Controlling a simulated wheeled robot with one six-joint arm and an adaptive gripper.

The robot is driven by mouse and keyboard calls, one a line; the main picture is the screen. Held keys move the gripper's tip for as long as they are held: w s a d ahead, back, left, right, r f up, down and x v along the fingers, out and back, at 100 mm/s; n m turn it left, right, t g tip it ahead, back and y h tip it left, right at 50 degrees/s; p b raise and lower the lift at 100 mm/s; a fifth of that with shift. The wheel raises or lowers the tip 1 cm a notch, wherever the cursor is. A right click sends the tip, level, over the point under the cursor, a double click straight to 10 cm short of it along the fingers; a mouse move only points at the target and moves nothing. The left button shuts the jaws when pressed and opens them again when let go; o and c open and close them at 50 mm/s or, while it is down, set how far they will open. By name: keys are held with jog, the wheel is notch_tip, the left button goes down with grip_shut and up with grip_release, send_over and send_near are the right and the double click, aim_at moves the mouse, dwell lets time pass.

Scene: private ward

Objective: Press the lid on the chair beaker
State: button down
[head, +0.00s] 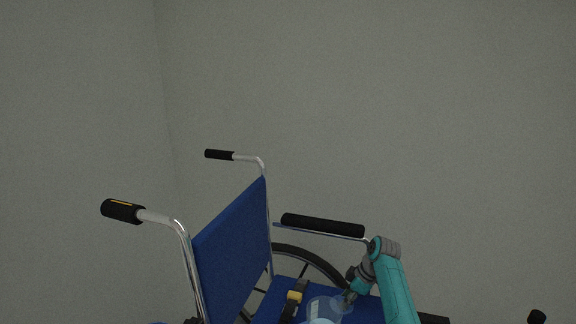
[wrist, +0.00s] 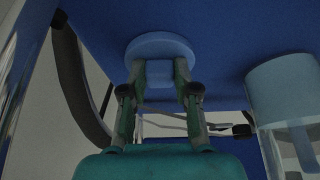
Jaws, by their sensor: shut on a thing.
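The lid, a pale blue disc (wrist: 160,45) with a block-like grip, is held between the two fingers of my gripper (wrist: 160,75) in the wrist view. The beaker (wrist: 285,88), pale blue and partly see-through, is to the right of the lid there, cut off by the picture edge. The lid is apart from the beaker. In the head view my gripper (head: 348,297) is low over the wheelchair seat, just right of the beaker (head: 320,306). The beaker's lower part is cut off by the bottom edge there.
The wheelchair has a blue seat (head: 283,296), a blue backrest (head: 236,245) and a black armrest (head: 322,225) behind my arm. Plain grey walls stand behind.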

jog(key=shift+s+f, duration=0.2)
jog(key=shift+w+r, duration=0.15)
jog(key=shift+r, duration=0.55)
jog(key=shift+r, duration=0.45)
jog(key=shift+r, duration=0.45)
jog(key=shift+r, duration=2.4)
